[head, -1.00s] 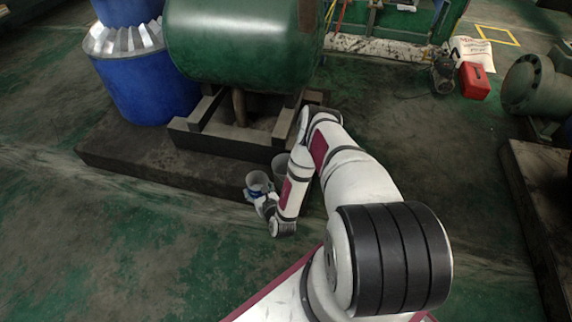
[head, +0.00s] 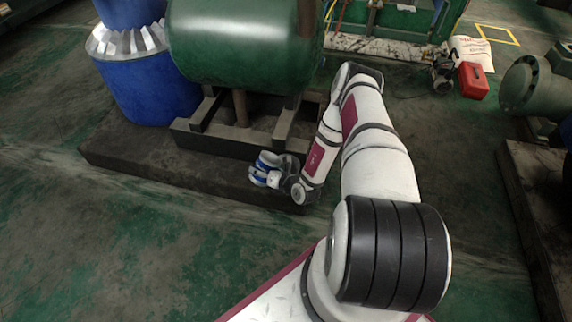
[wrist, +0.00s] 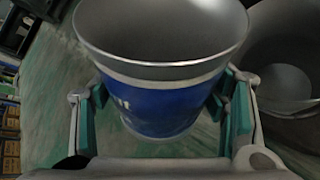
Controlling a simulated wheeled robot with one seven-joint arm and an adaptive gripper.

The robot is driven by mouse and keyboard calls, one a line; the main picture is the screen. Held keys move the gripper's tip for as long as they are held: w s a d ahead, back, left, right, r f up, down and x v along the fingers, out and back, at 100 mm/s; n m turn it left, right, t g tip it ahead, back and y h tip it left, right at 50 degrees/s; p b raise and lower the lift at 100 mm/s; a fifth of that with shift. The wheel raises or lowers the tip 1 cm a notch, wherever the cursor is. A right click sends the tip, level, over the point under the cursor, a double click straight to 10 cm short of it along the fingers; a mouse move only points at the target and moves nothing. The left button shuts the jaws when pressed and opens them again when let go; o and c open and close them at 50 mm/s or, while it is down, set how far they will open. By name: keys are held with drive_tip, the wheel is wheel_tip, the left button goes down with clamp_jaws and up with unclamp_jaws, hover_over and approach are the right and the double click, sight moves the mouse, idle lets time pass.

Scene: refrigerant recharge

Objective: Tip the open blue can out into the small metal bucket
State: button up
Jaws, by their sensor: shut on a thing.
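The open blue can (wrist: 160,108) fills the middle of the wrist view, with its wide grey mouth at the top. Its grey inner wall shows, but I cannot make out any contents. My gripper (wrist: 162,118) is shut on the can's sides, one finger on each side. In the head view the can (head: 263,170) is small beside the dark plinth and partly covered by my gripper (head: 275,174). The small metal bucket (wrist: 286,84) is just right of the can in the wrist view, its grey inside partly visible. In the head view the bucket is hidden behind my gripper and arm.
A low dark plinth (head: 140,163) bears a green tank (head: 240,45) on a stand (head: 215,140) and a big blue drum (head: 150,90). The tank is close behind my gripper. The green floor in front is clear. A red box (head: 473,80) lies far right.

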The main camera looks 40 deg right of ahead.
sight(268, 164)
drive_tip(key=shift+d+f+m+y+b, duration=0.2)
drive_tip(key=shift+m+y+b, duration=0.2)
drive_tip(key=shift+b, duration=0.3)
drive_tip(key=shift+r+b, duration=0.1)
drive_tip(key=shift+b, duration=0.2)
drive_tip(key=shift+r+m+y, duration=0.3)
drive_tip(key=shift+m, duration=0.1)
drive_tip(key=shift+a+r+m+y+b, duration=0.1)
drive_tip(key=shift+r+m+y+b, duration=0.2)
drive_tip(key=shift+b, duration=0.1)
drive_tip(key=shift+f+m+y+b, duration=0.35)
drive_tip(key=shift+m+y+b, duration=0.65)
drive_tip(key=shift+b, duration=1.35)
drive_tip(key=shift+d+r+m+t+y+b, duration=0.15)
drive_tip(key=shift+d+r+m+b, duration=0.15)
drive_tip(key=shift+d+b, duration=0.2)
drive_tip(key=shift+d+r+m+t+y+b, duration=0.15)
drive_tip(key=shift+d+r+m+b, duration=0.15)
drive_tip(key=shift+d, duration=0.25)
drive_tip(key=shift+w+a, duration=0.1)
drive_tip(key=shift+a, duration=0.05)
idle(0.4)
drive_tip(key=shift+r+m+y+b, duration=0.3)
drive_tip(key=shift+r+m+y, duration=0.15)
drive_tip(key=shift+m, duration=0.25)
drive_tip(key=shift+d+f+m+t+y+b, duration=0.35)
drive_tip(key=shift+d+m+b, duration=0.2)
drive_tip(key=shift+b, duration=0.35)
idle(0.6)
